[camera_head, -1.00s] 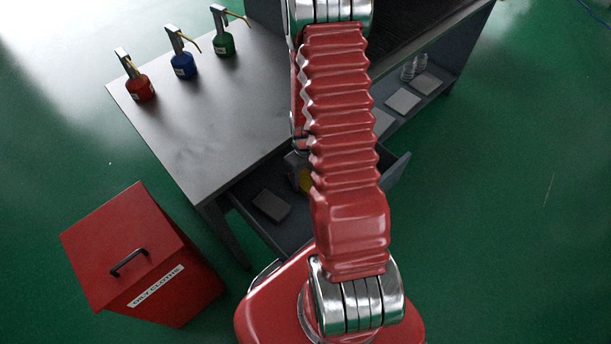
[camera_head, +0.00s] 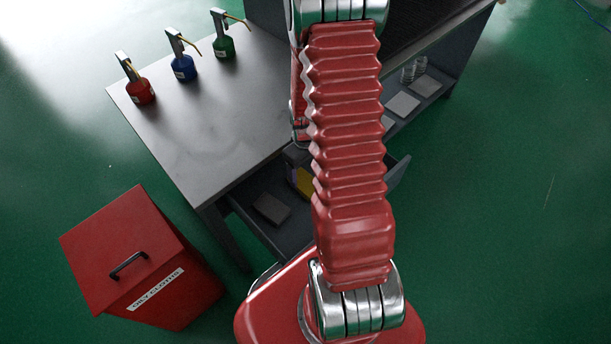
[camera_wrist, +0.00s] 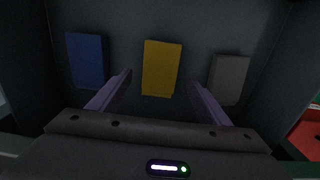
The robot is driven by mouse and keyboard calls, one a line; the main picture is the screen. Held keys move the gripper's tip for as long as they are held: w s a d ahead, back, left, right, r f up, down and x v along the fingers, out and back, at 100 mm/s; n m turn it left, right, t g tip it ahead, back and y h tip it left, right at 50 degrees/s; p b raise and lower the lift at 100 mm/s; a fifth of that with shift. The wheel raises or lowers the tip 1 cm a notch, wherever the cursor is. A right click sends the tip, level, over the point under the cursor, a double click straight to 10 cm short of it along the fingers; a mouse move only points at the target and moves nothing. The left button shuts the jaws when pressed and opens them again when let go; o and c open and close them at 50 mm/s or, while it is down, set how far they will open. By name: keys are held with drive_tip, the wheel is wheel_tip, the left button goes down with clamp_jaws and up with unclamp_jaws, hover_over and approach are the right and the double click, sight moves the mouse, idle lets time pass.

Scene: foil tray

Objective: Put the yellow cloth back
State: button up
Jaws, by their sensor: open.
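The yellow cloth (camera_wrist: 161,68) lies flat and folded on the floor of the open drawer (camera_wrist: 124,55), between a blue cloth (camera_wrist: 88,60) on the left and a grey cloth (camera_wrist: 229,78) on the right. My gripper (camera_wrist: 160,79) is open over the drawer, its two fingers apart on either side of the yellow cloth's near part. No cloth is seen held. Whether the fingertips touch the drawer floor cannot be told. In the head view part of the yellow cloth (camera_head: 304,182) shows beside my arm, which hides much of the drawer (camera_head: 290,230).
A red lidded bin (camera_head: 150,255) labelled for oily cloths stands left of the bench. Red (camera_head: 140,91), blue (camera_head: 184,67) and green (camera_head: 223,46) oil cans stand on the bench top (camera_head: 210,135). The drawer walls are close around my gripper.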

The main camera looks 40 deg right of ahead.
wheel_tip(320, 180, up, 7)
drive_tip(key=shift+r, duration=0.15)
idle(0.4)
idle(0.5)
wheel_tip(320, 180, up, 17)
drive_tip(key=t, duration=0.2)
hover_over(304, 182)
drive_tip(key=a, duration=0.9)
drive_tip(key=s+a+r+t, duration=0.3)
drive_tip(key=s+a+r, duration=0.6)
drive_tip(key=a+r, duration=0.2)
drive_tip(key=shift+s+a+r+m+t, duration=0.3)
drive_tip(key=shift+r+m, duration=0.1)
drive_tip(key=shift+r, duration=0.4)
drive_tip(key=shift+c, duration=0.7)
